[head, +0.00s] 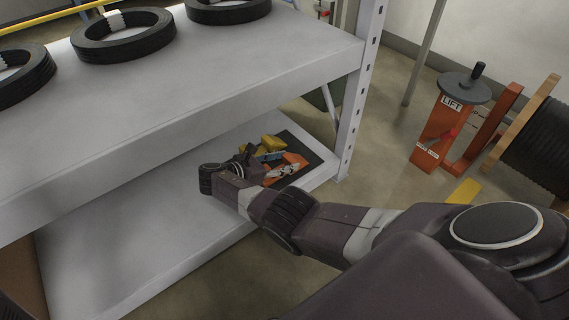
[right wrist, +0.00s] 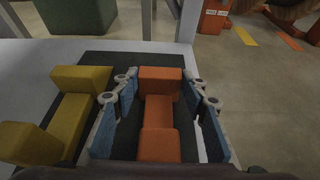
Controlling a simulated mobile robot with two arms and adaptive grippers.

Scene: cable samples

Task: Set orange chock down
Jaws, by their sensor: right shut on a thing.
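My left gripper is not in view.
The upper shelf (head: 200,80) with black cable coils (head: 124,35) overhangs the lower shelf (head: 130,235). A shelf post (head: 358,95) stands close right. The lower shelf's left part is clear.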

